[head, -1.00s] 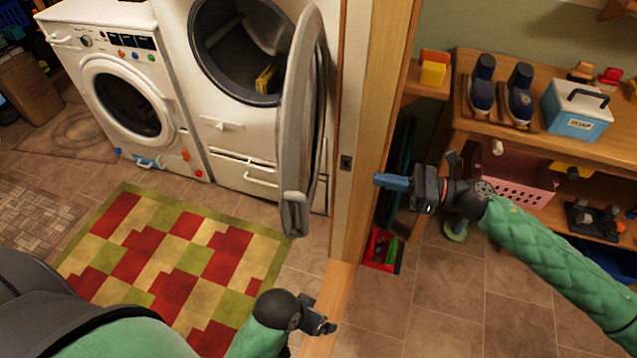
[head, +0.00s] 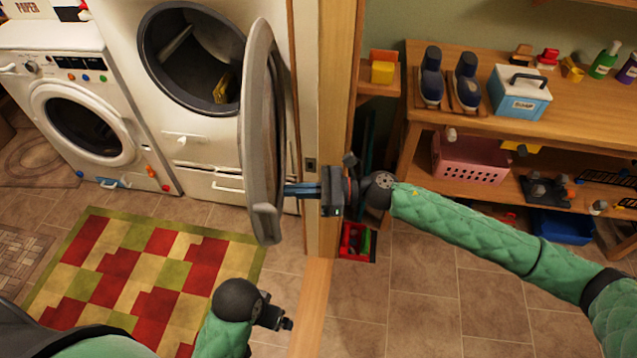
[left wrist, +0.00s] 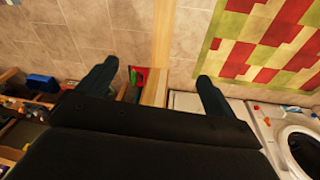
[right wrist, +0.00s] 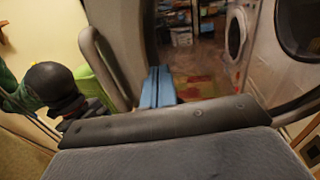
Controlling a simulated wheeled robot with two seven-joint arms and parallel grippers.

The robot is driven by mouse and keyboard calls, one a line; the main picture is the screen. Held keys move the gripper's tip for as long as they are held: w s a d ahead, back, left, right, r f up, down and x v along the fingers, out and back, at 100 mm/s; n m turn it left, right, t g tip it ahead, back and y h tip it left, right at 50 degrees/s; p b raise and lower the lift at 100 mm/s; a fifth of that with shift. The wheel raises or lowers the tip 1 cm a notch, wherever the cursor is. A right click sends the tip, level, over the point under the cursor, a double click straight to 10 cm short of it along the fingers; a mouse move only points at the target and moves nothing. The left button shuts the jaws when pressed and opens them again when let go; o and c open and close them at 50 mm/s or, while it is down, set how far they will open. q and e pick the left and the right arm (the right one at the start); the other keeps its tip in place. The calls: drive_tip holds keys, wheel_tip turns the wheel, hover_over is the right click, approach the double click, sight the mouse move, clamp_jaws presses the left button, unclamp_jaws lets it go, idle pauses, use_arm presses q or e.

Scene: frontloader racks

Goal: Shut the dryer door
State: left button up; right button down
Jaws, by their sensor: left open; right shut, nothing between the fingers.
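The dryer (head: 209,140) is the white machine at the upper middle of the head view. Its round grey-rimmed door (head: 260,130) stands wide open, edge-on, to the right of the dark drum opening (head: 190,62). A yellow item (head: 221,90) lies inside the drum. My right gripper (head: 290,190) is shut and empty, its blue fingers at the door's right side. I cannot tell whether they touch it. My left gripper (left wrist: 155,85) is open and empty, over the floor.
A white washer (head: 85,110) stands left of the dryer. A wooden door post (head: 335,120) rises right beside the dryer door. A wooden shelf (head: 415,145) with a pink basket (head: 470,160) stands at the right. A checkered rug (head: 140,270) lies in front of the machines.

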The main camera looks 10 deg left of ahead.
use_arm(q)
drive_tip(key=shift+w+f+p, duration=0.15)
drive_tip(key=shift+w+f, duration=0.15)
drive_tip(key=shift+f, duration=0.6)
drive_tip(key=shift+w+f+p, duration=0.15)
drive_tip(key=shift+w+f, duration=0.1)
drive_tip(key=shift+f, duration=0.65)
use_arm(e)
drive_tip(key=shift+s+a, duration=0.2)
drive_tip(key=shift+a, duration=1.05)
use_arm(q)
drive_tip(key=shift+r, duration=0.1)
